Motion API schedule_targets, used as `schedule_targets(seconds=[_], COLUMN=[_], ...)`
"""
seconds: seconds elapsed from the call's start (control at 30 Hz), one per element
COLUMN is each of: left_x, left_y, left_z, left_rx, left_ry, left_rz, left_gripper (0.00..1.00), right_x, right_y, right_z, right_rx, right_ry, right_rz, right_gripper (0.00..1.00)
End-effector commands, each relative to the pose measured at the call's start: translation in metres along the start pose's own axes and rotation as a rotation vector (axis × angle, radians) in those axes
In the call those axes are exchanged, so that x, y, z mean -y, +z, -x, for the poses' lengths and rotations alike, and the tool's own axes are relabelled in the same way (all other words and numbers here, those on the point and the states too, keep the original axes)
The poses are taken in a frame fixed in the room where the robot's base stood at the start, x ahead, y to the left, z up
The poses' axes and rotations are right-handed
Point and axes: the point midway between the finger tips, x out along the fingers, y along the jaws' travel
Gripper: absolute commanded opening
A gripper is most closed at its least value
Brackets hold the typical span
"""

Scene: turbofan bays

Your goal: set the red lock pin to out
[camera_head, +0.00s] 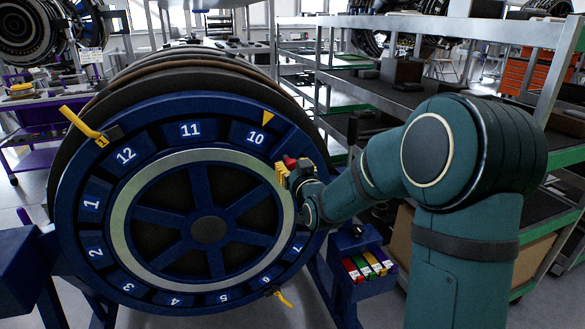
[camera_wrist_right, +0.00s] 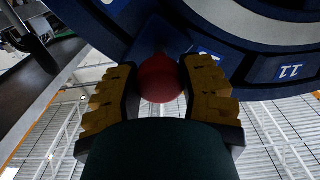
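The red lock pin (camera_head: 290,163) shows as a small red knob at the right side of the blue numbered ring (camera_head: 150,262). In the right wrist view its round red head (camera_wrist_right: 160,78) sits between my fingers and fills the gap between them. My right gripper (camera_head: 283,172), with yellow finger pads, is at the knob; in the wrist view the fingers (camera_wrist_right: 160,85) appear closed against both its sides. The pin's shaft is hidden, so I cannot tell how far it stands out. My left gripper is not in view.
A yellow triangle (camera_head: 268,118) marks the ring near the 10. A yellow handle (camera_head: 82,123) sticks out at upper left, and a yellow tag (camera_head: 284,298) hangs below. A small bin of coloured blocks (camera_head: 367,266) is below my right arm. Metal shelves (camera_head: 450,30) stand at right.

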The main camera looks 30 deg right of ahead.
Motion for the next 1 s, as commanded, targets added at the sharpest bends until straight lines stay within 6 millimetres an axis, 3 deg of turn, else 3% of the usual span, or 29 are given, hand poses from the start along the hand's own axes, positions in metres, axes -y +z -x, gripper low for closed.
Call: schedule_targets(seconds=[0.17, 0.43, 0.77, 0.8, 0.9, 1.0], left_x=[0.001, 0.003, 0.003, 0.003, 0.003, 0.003], left_y=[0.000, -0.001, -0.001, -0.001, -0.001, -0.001], left_z=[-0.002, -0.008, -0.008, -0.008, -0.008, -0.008], left_rx=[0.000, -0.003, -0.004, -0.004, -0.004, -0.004], left_ry=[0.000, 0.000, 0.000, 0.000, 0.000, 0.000], left_rz=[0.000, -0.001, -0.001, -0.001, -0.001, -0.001], left_gripper=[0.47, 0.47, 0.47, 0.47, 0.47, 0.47], right_x=[-0.001, -0.001, 0.000, 0.000, 0.000, 0.000], right_y=[0.000, 0.001, 0.000, 0.000, 0.000, 0.000], right_z=[0.006, 0.035, 0.038, 0.038, 0.038, 0.038], right_rx=[-0.001, 0.000, 0.001, 0.001, 0.001, 0.001], right_ry=[0.001, 0.001, 0.000, 0.000, 0.000, 0.000], right_rz=[-0.002, -0.002, 0.000, 0.000, 0.000, 0.000], right_gripper=[0.00, 0.00, 0.00, 0.47, 0.75, 0.75])
